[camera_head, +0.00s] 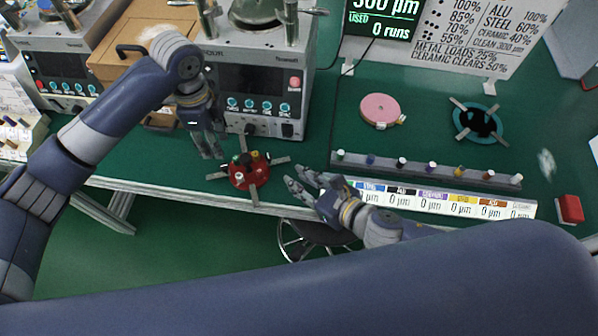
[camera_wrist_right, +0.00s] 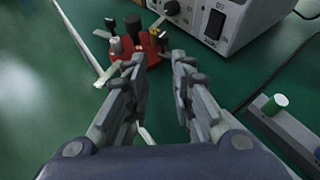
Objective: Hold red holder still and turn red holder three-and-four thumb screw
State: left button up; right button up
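The red holder (camera_head: 238,181) sits on the green bench near its front edge, with flat metal arms sticking out around it. Several small knobs stand on it, dark, white and green; which ones are the three-and-four thumb screw I cannot tell. It also shows at the top of the right wrist view (camera_wrist_right: 128,52). My left gripper (camera_head: 212,153) points down just behind and left of the holder, apart from it, its fingers parted and empty. My right gripper (camera_head: 294,178) is to the right of the holder. In the wrist view its fingers (camera_wrist_right: 160,62) are open, with nothing between them.
A grey lapping machine (camera_head: 262,75) stands behind the holder. A rail with several coloured pegs (camera_head: 425,171) and a label strip (camera_head: 440,199) lie to the right. A pink disc (camera_head: 380,109) and a teal ring (camera_head: 460,117) lie further back. A stool (camera_head: 305,240) is below the edge.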

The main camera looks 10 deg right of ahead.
aim_at(224, 166)
jog(key=x, duration=0.4)
jog(key=r+x, duration=0.1)
jog(key=x, duration=0.2)
jog(key=w+x, duration=0.1)
jog(key=x, duration=0.3)
jog(key=shift+w+a+r, duration=0.15)
jog(key=shift+w+r, duration=0.05)
jog(key=shift+w, duration=0.05)
grip_shut()
pick_arm(q)
jog(key=shift+o, duration=0.6)
notch_tip(224, 166, down, 10)
jog(key=m, duration=0.2)
jog(key=shift+r+m, duration=0.2)
jog(key=shift+m, duration=0.2)
jog(key=shift+c, duration=0.6)
